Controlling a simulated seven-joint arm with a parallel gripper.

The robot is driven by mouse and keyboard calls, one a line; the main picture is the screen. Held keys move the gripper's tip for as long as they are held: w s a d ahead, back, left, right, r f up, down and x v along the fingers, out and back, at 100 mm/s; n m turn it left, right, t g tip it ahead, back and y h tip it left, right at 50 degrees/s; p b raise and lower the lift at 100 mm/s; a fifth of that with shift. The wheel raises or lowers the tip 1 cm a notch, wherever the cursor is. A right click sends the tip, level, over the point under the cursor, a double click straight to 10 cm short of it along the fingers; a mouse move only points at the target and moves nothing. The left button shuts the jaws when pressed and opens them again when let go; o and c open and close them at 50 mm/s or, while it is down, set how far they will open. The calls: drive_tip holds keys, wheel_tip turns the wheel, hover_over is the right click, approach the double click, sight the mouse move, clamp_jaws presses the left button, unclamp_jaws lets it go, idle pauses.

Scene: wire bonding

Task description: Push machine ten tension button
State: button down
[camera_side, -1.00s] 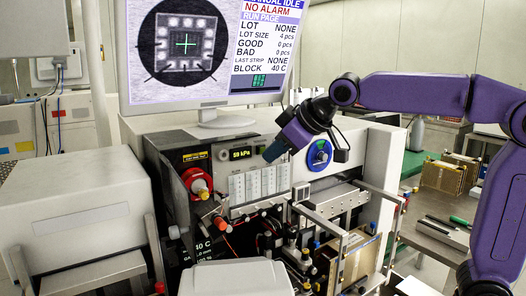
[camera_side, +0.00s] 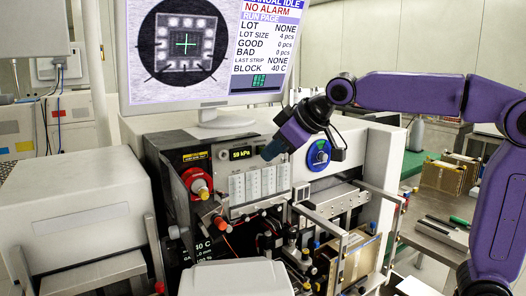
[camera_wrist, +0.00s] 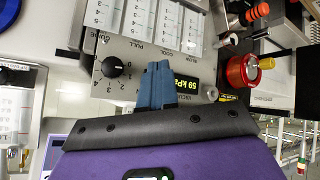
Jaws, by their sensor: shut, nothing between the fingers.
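The bonding machine (camera_side: 380,165) stands in the middle of the side view, with a front panel carrying a lit "59 kPa" display (camera_side: 241,153). My gripper (camera_side: 268,154) is in front of the upper panel, right of the display and above the white gauge columns (camera_side: 258,182). Its blue fingers are together and empty. In the wrist view the fingertips (camera_wrist: 158,66) lie over the panel between a black knob (camera_wrist: 117,67) and the lit display (camera_wrist: 186,82). I cannot make out a button marked tension; the fingers cover part of the panel. Contact with the panel cannot be told.
A red and yellow round knob (camera_side: 198,184) sits on the panel's left, and a blue round dial (camera_side: 319,155) on its right. A monitor (camera_side: 208,60) stands above. Rails and fittings (camera_side: 340,200) crowd the area below right.

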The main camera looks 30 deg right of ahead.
idle(0.3)
drive_tip(key=shift+s, duration=0.8)
drive_tip(key=s, duration=0.6)
drive_tip(key=shift+f, duration=0.1)
idle(0.5)
drive_tip(key=s+d+f+n+g+h, duration=0.1)
drive_tip(key=s+d+f+g, duration=0.2)
drive_tip(key=s+f, duration=0.4)
drive_tip(key=s+d+f+n+g, duration=0.2)
drive_tip(key=s+d+f+g, duration=0.1)
drive_tip(key=s+f, duration=0.5)
drive_tip(key=s+d+f+n+g+h, duration=0.1)
drive_tip(key=s+d+f+n+g, duration=0.1)
drive_tip(key=s+d+f, duration=0.2)
drive_tip(key=s+f, duration=0.3)
drive_tip(key=s, duration=0.5)
drive_tip(key=shift+s+d+f+g+h, duration=0.3)
drive_tip(key=shift+s+d+f+g, duration=0.05)
drive_tip(key=shift+s+f+g, duration=0.05)
